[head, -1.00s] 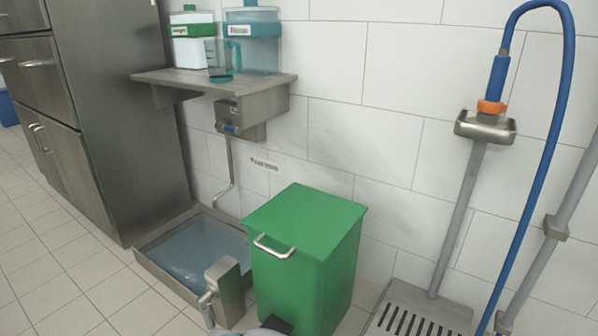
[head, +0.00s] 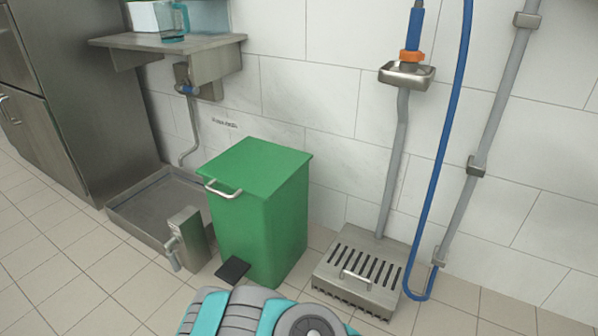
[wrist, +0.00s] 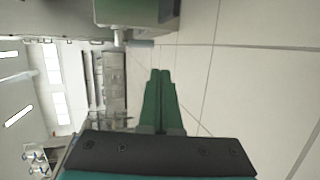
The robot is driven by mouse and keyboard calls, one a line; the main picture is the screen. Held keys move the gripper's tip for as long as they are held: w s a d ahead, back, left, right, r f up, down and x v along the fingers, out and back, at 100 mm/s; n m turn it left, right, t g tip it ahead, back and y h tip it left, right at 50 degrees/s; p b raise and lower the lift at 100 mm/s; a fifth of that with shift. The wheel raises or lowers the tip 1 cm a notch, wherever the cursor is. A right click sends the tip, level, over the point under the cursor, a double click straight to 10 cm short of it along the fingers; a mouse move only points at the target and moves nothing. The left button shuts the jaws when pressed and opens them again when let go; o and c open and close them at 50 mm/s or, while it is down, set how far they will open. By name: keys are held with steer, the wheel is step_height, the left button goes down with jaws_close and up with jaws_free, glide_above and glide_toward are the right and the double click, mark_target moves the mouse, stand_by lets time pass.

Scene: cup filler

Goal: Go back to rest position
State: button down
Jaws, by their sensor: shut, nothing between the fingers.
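My gripper (wrist: 160,75) shows in the wrist view with its two green fingers pressed together, shut and empty. Nothing touches the fingertips there. In the head view my gripper is out of sight; only part of my own arm shows at the bottom edge. The wrist view looks along the room sideways, with the tiled floor on the right and cabinets at the left.
A green bin (head: 258,210) with a black pedal stands against the wall. Left of it are a metal floor basin (head: 128,212) and a shelf (head: 165,45) holding a jug (head: 172,22). A slotted metal box (head: 355,280) and a blue hose (head: 440,160) are at right. Floor tiles at left are clear.

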steer(key=w+d+r+m+t+h+p, duration=0.1)
steer(key=w+d+r+m+h, duration=0.3)
steer(key=w+d, duration=0.3)
steer(key=w+d+r+m+g+h+p, duration=0.15)
steer(key=d+r+m+h, duration=0.25)
steer(key=d+r+m, duration=0.4)
steer(key=s+d+r+m+g+h+p, duration=0.15)
steer(key=d+r+m+h, duration=0.35)
steer(key=d, duration=0.6)
steer(key=s+d+r+m+g+p, duration=0.3)
steer(key=s+d+r+m+g, duration=0.25)
steer(key=s+r, duration=0.65)
steer(key=s+r+m+g+p, duration=0.1)
steer(key=s+r, duration=0.3)
steer(key=s, duration=0.4)
steer(key=s+d+r+m+g+y, duration=0.1)
steer(key=s+r+m+g, duration=0.1)
steer(key=s+r, duration=0.3)
steer(key=s+d+r+m+g+y+p, duration=0.1)
steer(key=s+r, duration=0.4)
steer(key=s, duration=0.7)
steer(key=shift+s+d+r+m+g+p, duration=0.15)
steer(key=shift+s+m+g+p, duration=0.15)
steer(key=shift+m+g, duration=0.15)
